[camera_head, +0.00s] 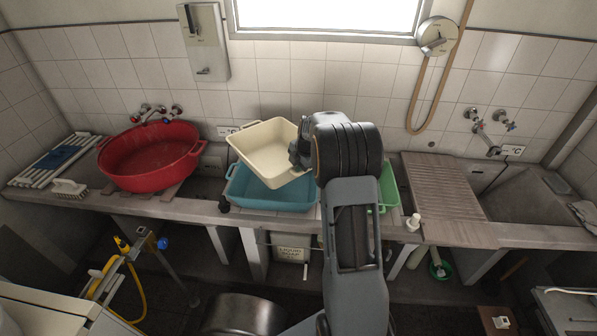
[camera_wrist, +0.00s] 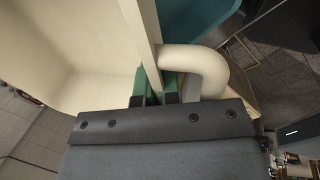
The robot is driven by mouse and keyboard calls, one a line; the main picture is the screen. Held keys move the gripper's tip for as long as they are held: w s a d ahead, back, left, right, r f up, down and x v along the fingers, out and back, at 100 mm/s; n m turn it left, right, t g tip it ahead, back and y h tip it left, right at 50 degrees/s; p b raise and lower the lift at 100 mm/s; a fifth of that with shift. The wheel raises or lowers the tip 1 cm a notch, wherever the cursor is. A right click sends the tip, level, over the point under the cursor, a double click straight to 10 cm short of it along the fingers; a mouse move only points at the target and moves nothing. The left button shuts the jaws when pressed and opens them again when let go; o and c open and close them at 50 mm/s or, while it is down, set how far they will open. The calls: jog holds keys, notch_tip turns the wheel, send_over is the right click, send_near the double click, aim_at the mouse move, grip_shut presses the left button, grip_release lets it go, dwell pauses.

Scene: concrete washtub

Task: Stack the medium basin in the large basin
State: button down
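A cream rectangular basin (camera_head: 268,147) is tilted over the teal basin (camera_head: 262,195) in the head view. My gripper (camera_head: 301,152) is at its right side. In the wrist view my gripper (camera_wrist: 157,88) has its green-padded fingers on either side of the cream basin's wall (camera_wrist: 142,30), beside its looped handle, and is shut on it. The teal basin lies on the counter, partly hidden by the cream one; whether they touch is unclear. A large red round basin (camera_head: 150,160) stands on slats at left. A green basin (camera_head: 390,188) is mostly hidden behind my arm.
A scrub brush (camera_head: 70,188) and white slats (camera_head: 45,165) lie at the far left. A soap dispenser (camera_head: 204,42) hangs on the wall behind. A small white bottle (camera_head: 413,222), a ribbed drainboard (camera_head: 440,190) and a concrete sink (camera_head: 530,198) are at right.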

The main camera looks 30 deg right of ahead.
jog(key=shift+w+f, duration=0.4)
notch_tip(320, 180, down, 3)
jog(key=shift+p, duration=0.45)
jog(key=shift+f+b, duration=0.65)
jog(key=shift+b, duration=0.3)
jog(key=c, duration=1.3)
grip_release()
jog(key=shift+s, duration=0.1)
jog(key=shift+c, duration=0.2)
jog(key=shift+r, duration=0.1)
